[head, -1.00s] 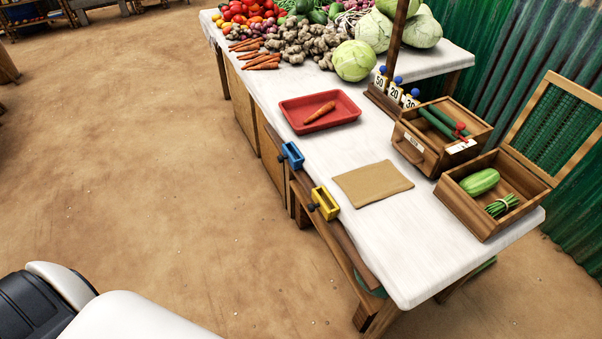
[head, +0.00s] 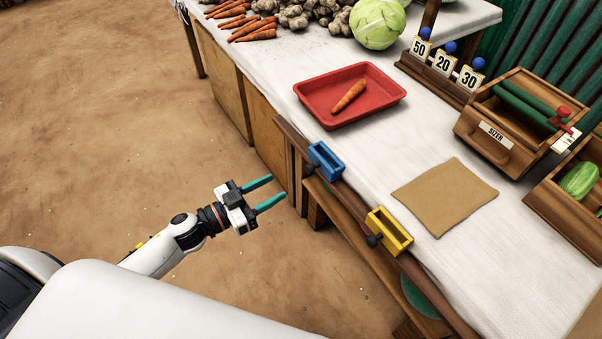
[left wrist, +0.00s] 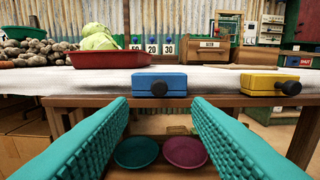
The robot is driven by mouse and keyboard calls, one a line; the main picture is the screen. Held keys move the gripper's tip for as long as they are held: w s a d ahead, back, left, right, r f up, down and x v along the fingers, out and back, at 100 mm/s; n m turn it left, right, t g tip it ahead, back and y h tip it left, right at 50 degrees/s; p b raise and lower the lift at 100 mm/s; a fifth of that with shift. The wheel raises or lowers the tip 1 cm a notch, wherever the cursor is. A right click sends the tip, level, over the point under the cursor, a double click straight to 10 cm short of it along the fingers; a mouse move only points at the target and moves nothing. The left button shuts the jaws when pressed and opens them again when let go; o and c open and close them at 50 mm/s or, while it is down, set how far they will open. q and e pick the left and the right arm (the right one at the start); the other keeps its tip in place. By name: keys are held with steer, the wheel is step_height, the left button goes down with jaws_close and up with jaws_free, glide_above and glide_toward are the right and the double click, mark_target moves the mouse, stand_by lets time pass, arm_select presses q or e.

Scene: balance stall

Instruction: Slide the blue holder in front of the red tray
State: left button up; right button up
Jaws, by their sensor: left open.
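The blue holder (head: 326,161) sits on the wooden rail along the table's front edge, with a dark knob on its front. It also shows in the left wrist view (left wrist: 160,82), ahead of my fingers. The red tray (head: 350,96) lies on the white tabletop with one carrot (head: 349,96) in it. My left gripper (head: 270,190) is open and empty, in front of the table and apart from the holder's knob. My right gripper does not show.
A yellow holder (head: 389,231) is on the same rail to the right. A brown mat (head: 446,198) lies on the cloth behind it. Number cards (head: 444,64) and a wooden sizer box (head: 510,125) stand farther back. The floor left of the table is clear.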

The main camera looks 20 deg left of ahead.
mark_target(307, 170)
arm_select(q)
steer(key=x, duration=0.9)
steer(key=shift+w, duration=0.1)
jaws_close()
